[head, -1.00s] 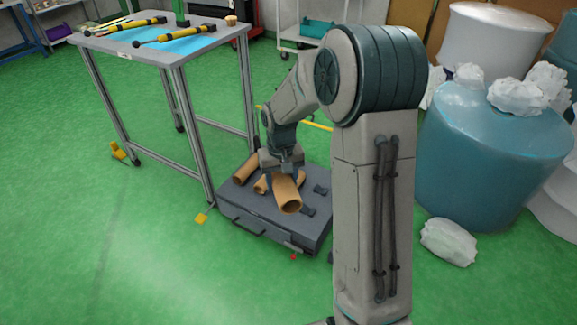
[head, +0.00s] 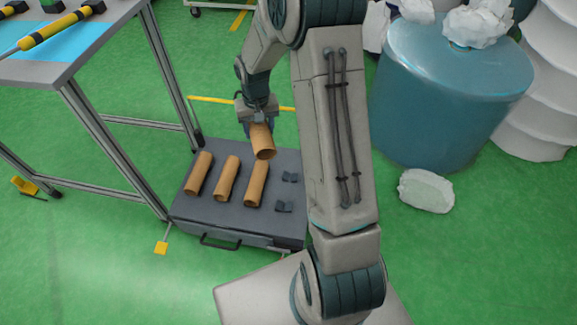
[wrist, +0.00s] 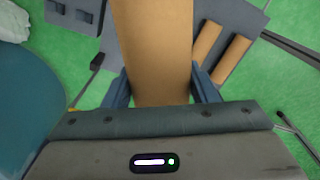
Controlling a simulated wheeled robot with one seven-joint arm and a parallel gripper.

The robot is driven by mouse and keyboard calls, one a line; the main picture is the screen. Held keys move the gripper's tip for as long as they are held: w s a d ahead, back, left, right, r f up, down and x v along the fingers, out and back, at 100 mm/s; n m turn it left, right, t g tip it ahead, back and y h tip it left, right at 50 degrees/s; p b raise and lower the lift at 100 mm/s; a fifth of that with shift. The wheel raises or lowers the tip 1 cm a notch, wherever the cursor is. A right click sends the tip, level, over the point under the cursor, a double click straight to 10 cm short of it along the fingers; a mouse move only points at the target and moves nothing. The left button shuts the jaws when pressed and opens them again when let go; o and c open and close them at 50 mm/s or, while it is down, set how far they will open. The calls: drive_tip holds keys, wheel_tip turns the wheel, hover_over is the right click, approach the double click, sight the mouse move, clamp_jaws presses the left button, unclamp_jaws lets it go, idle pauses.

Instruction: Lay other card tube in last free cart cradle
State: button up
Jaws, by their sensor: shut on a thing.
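My gripper (head: 257,118) is shut on a brown card tube (head: 262,142), which it holds tilted above the grey cart (head: 205,210). In the wrist view the held tube (wrist: 152,50) fills the space between my fingers. Three more tubes lie side by side on the cart: a left tube (head: 199,174), a middle tube (head: 227,180) and a right tube (head: 256,184). The held tube's lower end overlaps the right tube's far end in the head view; I cannot tell whether they touch. An empty cradle of two dark brackets (head: 284,206) is at the cart's right side.
A large blue drum (head: 440,95) and a pale lump (head: 426,190) are to the right. Green floor is clear in front of the cart.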

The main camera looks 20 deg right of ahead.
drive_tip(key=shift+s+d+f+m+b, duration=0.1)
drive_tip(key=shift+d+f+m+b, duration=1.2)
drive_tip(key=shift+f, duration=4.75)
drive_tip(key=shift+s+d+f+m+b, duration=0.1)
drive_tip(key=shift+d+f+m+b, duration=0.35)
drive_tip(key=shift+d+f+b, duration=3.7)
drive_tip(key=shift+s+a+f+m+b, duration=0.1)
drive_tip(key=shift+a+f+m+b, duration=0.95)
drive_tip(key=shift+f, duration=6.9)
drive_tip(key=shift+a+f, duration=0.2)
drive_tip(key=shift+f, duration=0.3)
drive_tip(key=o, duration=1.1)
